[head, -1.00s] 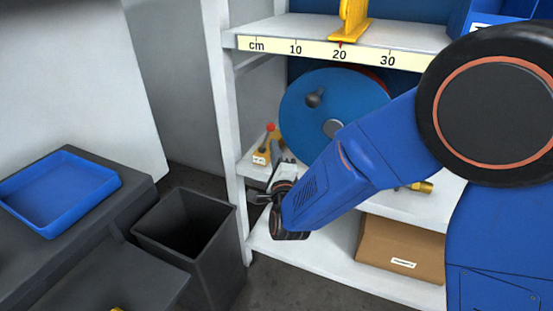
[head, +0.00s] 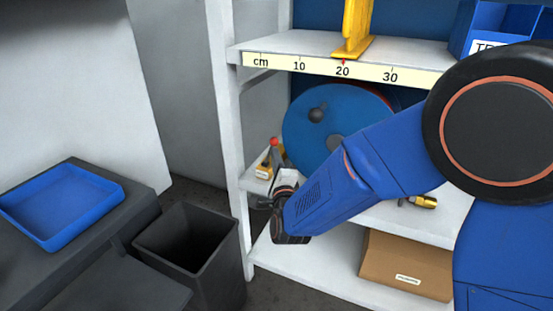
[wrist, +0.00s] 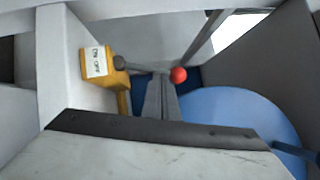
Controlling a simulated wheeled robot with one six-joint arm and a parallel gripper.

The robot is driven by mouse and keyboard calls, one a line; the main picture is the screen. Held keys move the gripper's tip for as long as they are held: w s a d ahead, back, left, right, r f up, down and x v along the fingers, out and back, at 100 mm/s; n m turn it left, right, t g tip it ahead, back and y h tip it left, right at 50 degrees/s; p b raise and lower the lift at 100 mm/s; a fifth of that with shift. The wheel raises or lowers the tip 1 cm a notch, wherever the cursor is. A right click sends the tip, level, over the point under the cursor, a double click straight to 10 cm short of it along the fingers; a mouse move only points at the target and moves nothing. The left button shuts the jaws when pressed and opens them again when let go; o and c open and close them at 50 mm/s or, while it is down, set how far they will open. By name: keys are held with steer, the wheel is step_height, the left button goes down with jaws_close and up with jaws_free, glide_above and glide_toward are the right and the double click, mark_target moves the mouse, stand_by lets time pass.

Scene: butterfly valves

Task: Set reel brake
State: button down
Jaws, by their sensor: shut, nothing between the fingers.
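The reel brake is a yellow block (wrist: 100,65) with an ON/OFF label and a grey lever ending in a red ball (wrist: 178,75). In the head view the red ball (head: 274,142) stands above the yellow block (head: 263,168) at the shelf's left end. The large blue reel (head: 305,125) with a dark crank knob is to its right, and also shows in the wrist view (wrist: 225,112). My gripper (wrist: 160,82) is shut and empty, its tips close to the lever rod between block and ball. I cannot tell whether they touch. My wrist hides the fingers in the head view.
A white ruler-edged shelf (head: 300,43) runs above the reel. A shelf upright (head: 228,150) stands left of the brake. A cardboard box (head: 405,265) is on the lower shelf. A dark bin (head: 190,245) and a blue tray (head: 62,203) are at left.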

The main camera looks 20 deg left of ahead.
steer(key=shift+a+r+n, duration=0.2)
steer(key=shift+n, duration=0.2)
steer(key=a+n+g, duration=0.1)
steer(key=a+r+n+g+h, duration=0.1)
steer(key=n, duration=0.1)
steer(key=a+n+g, duration=0.1)
steer(key=a, duration=0.1)
steer(key=shift+w+a+r+n+h, duration=0.1)
steer(key=shift+w+r+n+h, duration=0.1)
steer(key=shift+r+n+h, duration=0.1)
steer(key=shift+a, duration=0.15)
stand_by(0.4)
stand_by(0.4)
